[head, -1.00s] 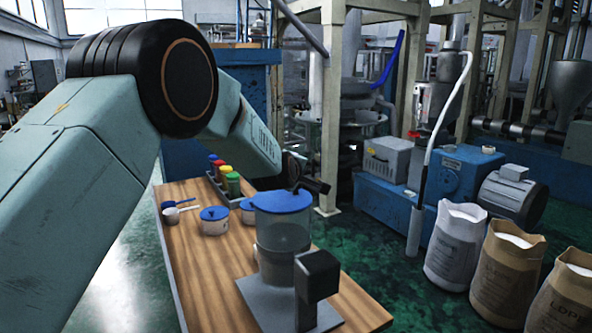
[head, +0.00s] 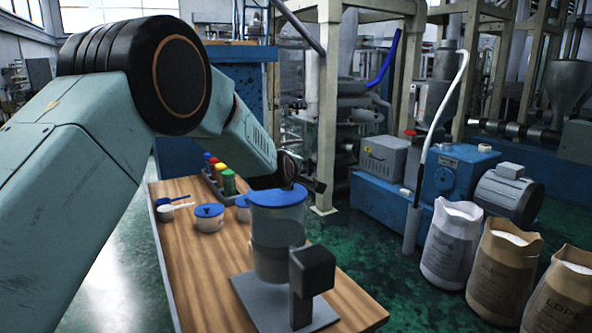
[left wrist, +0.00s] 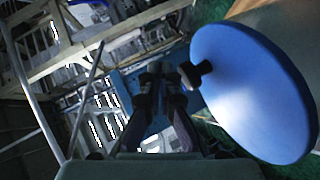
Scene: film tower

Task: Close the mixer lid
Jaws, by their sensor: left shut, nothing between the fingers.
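The mixer is a clear jar (head: 274,236) on a grey base (head: 262,303) with a dark block, on the wooden table. Its blue lid (head: 275,197) lies flat across the jar's top; I cannot tell whether it is fully seated. The lid (left wrist: 255,85) fills the right of the left wrist view, with its dark knob (left wrist: 196,73) at the rim nearest my fingers. My left gripper (left wrist: 166,76) is shut and empty beside the knob; whether it touches the knob is unclear. My right gripper is not in view.
On the wooden table (head: 205,275), small blue-lidded tubs (head: 209,217), scoops and a rack of coloured bottles (head: 219,180) stand left of and behind the mixer. Paper sacks (head: 450,245) stand on the floor at right. The table's front left is clear.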

